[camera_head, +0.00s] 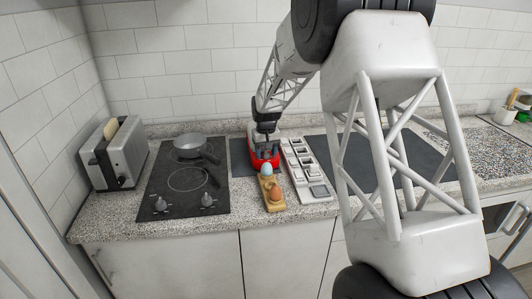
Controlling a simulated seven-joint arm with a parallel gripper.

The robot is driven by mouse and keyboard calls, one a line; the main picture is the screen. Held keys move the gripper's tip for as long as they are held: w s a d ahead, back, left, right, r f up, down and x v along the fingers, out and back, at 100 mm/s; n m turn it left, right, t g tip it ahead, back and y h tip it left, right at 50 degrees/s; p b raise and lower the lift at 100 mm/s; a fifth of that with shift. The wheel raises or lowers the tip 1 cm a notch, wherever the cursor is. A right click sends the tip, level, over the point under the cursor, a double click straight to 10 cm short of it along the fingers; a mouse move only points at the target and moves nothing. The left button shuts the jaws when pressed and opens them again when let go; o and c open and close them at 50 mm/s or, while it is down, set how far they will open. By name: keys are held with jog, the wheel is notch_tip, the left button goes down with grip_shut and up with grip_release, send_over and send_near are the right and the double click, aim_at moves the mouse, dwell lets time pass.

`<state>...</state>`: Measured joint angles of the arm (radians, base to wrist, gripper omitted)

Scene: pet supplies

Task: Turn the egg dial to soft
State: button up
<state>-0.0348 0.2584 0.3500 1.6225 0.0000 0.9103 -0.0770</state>
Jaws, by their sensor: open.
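A red appliance (256,163) stands on the counter right of the cooktop. My gripper (266,152) points down directly over it and covers much of it; the jaws are open and look empty. I cannot tell whether the fingers touch it or stand around something on it. No dial or soft marking can be made out on it, so where the egg dial is set is not visible. A yellowish wooden holder (275,207) in front of it carries a pale egg (266,169) and a brown egg (275,191).
A white panel with several square compartments (317,192) lies right of the egg holder. A black cooktop (184,203) with knobs and a grey pan (188,146) is left, beside a toaster (115,160). My arm hides part of the right counter.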

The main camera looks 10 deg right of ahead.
jog(key=c, duration=0.9)
jog(key=shift+m, duration=2.4)
jog(key=o, duration=0.9)
